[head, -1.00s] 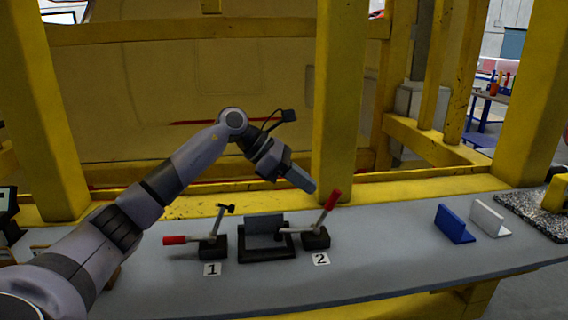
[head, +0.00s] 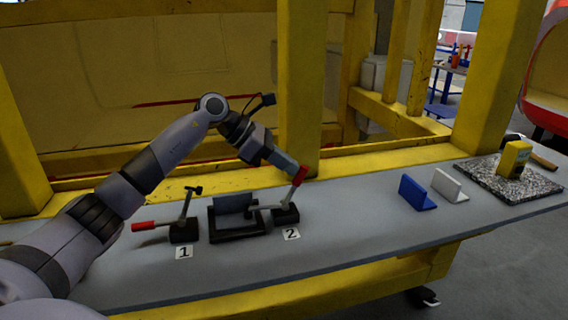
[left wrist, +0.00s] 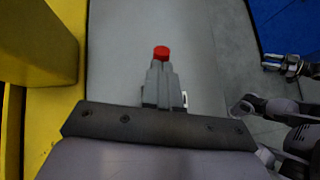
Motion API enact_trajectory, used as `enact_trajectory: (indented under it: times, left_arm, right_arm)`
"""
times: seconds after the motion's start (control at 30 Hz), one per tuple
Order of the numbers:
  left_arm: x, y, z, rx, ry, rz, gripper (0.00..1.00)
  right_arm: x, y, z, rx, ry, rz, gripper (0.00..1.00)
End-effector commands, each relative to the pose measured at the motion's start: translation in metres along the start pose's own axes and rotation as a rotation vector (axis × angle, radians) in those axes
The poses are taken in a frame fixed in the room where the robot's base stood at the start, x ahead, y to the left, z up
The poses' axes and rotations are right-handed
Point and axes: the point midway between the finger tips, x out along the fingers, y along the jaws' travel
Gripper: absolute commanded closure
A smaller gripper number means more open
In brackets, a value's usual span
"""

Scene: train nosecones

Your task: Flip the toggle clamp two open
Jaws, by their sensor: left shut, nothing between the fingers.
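Toggle clamp two (head: 286,214) stands on the bench beside the label 2. Its red-tipped handle (head: 300,177) points up, tilted slightly right, and its bar reaches left toward the black fixture (head: 238,233). My left gripper (head: 290,168) is shut and empty, its tips right at the top of the red handle. I cannot tell whether they touch. In the left wrist view the red handle tip (left wrist: 161,52) shows just beyond the shut fingers (left wrist: 160,85). My right gripper (left wrist: 284,65) shows small at the right of that view, away from the clamp; its jaws are unclear.
Toggle clamp one (head: 184,231) stands left of the fixture, its red handle lying out to the left. A blue bracket (head: 416,193) and a white bracket (head: 449,185) stand to the right. A yellow post (head: 300,95) rises behind my gripper.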

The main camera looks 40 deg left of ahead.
Motion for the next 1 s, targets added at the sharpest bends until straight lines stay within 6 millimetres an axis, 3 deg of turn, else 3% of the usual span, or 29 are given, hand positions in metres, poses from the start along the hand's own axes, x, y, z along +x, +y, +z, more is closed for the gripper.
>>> enact_trajectory:
  times: [0.47,1.0]
  left_arm:
    - [0.012,0.002,0.009,0.002,-0.002,-0.002,1.0]
    - [0.061,0.012,0.02,0.001,-0.001,-0.003,1.0]
  right_arm:
    - [-0.001,0.0,-0.001,0.0,0.0,0.0,0.57]
    - [0.003,0.0,0.004,0.0,0.001,0.0,0.57]
